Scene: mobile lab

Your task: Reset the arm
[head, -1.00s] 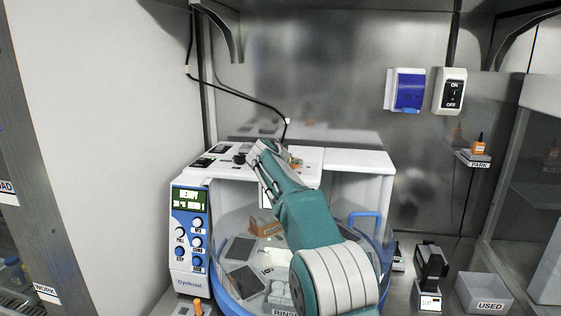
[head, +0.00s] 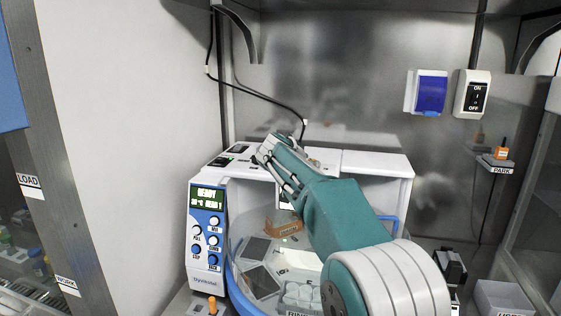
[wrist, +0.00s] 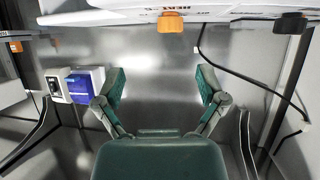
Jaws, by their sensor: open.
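My arm is teal with white ribbed joints and reaches over the white bench machine in the head view. In the wrist view my gripper (wrist: 160,84) is open, its two teal fingers spread apart with nothing between them. The machine's display (head: 207,197) reads READY.
A round clear-walled chamber (head: 235,270) with several parts inside lies under my arm. A blue-covered socket (head: 431,94) and an ON/OFF switch (head: 472,95) are on the back wall. A PARK shelf (head: 497,165) and a grey bin (head: 497,296) are at right. A black cable (head: 262,95) hangs behind.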

